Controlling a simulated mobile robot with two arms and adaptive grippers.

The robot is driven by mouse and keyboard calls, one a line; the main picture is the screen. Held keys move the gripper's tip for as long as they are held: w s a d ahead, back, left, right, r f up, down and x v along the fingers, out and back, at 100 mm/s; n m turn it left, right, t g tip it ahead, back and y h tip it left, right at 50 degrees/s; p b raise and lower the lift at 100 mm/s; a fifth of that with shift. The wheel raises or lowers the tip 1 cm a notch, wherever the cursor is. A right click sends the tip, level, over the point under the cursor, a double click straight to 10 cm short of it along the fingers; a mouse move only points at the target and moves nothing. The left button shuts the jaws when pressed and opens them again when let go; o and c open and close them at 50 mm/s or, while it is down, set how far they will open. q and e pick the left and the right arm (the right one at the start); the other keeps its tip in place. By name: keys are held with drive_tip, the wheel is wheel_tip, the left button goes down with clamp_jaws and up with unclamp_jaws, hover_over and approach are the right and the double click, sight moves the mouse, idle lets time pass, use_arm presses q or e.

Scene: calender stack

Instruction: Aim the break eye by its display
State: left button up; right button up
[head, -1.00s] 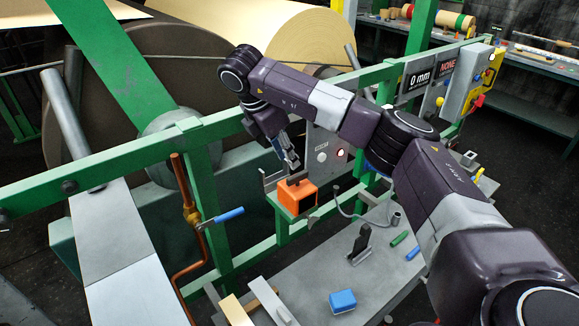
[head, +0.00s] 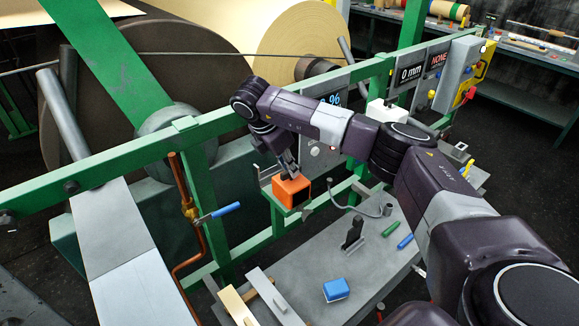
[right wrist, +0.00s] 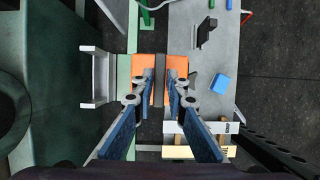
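The break eye seems to be the orange box (head: 290,193) on a green bracket by the frame; it also shows in the right wrist view (right wrist: 179,66), with a dark ridge along its top. My right gripper (head: 289,168) is down at the box top. In the right wrist view its fingers (right wrist: 160,76) stand on either side of the ridge, seemingly with a narrow gap; contact is hard to judge. A dark display with blue figures (head: 331,98) sits behind my right arm, which hides part of its reading. My left gripper is out of view.
A "0 mm" display (head: 411,73) and a "NONE" display (head: 438,60) hang on the green rail. A blue block (head: 337,290), a black stand (head: 353,234) and pens lie on the grey table (head: 310,262). A blue-handled valve (head: 218,213) stands left of the box.

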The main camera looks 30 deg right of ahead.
clamp_jaws()
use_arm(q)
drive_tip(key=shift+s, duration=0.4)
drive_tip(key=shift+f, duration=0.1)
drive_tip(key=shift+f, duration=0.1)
use_arm(e)
drive_tip(key=shift+f, duration=0.1)
